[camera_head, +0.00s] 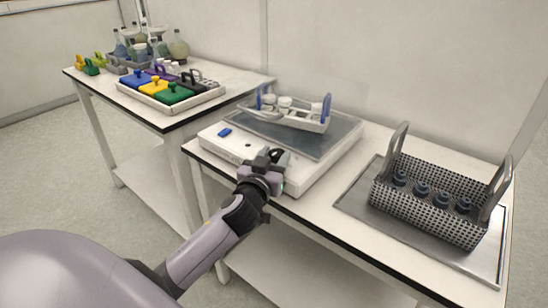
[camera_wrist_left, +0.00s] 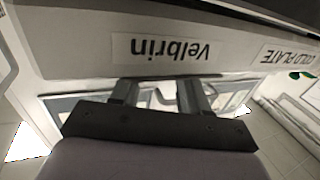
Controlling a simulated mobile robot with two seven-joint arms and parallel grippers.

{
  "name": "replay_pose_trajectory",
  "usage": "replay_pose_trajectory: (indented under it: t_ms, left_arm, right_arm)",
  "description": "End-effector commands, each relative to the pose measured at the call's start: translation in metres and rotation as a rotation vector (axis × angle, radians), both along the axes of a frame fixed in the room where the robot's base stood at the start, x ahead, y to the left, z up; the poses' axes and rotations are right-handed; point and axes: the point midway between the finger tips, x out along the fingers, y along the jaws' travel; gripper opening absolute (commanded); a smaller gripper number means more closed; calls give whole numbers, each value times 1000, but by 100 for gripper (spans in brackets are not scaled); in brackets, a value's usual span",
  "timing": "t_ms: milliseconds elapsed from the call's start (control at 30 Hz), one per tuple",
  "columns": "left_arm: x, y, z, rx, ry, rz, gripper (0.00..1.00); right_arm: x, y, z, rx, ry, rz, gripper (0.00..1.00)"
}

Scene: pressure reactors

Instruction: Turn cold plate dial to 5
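The cold plate (camera_head: 215,139) is a white box with a grey metal top on the middle table. A blue piece (camera_head: 224,132) sits at its left end. My left gripper (camera_head: 268,157) is at the front edge of the cold plate and covers part of it. In the left wrist view its two fingers (camera_wrist_left: 157,90) stand apart with nothing between them, below the upside-down labels "Velbrin" (camera_wrist_left: 161,49) and "COLD PLATE" (camera_wrist_left: 290,57). I cannot make out the dial or its setting; the gripper may hide it. My right gripper is not in view.
A white rack with blue handles (camera_head: 290,118) stands on the metal top. A perforated basket (camera_head: 427,208) with dark-capped bottles stands on a tray (camera_head: 352,204) at right. The left table holds a tray of coloured blocks (camera_head: 149,99) and flasks (camera_head: 179,46).

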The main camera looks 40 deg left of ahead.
Motion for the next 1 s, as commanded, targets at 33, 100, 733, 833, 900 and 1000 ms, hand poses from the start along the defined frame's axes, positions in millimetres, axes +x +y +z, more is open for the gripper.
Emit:
replay_pose_trajectory:
  t_ms: [33,100,733,833,900,1000]
  left_arm:
    - [0,0,0,0,0,0,27]
    - [0,0,0,0,0,0,13]
    - [-1,8,5,4,2,-236,14]
    - [-1,10,5,4,3,-315,14]
    - [-1,11,4,5,4,-369,14]
    - [0,13,4,5,3,-441,14]
  right_arm:
    - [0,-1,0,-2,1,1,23]
    - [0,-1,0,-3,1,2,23]
    - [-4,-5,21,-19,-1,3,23]
    - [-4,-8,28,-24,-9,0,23]
    - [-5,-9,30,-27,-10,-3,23]
    - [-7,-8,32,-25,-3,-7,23]
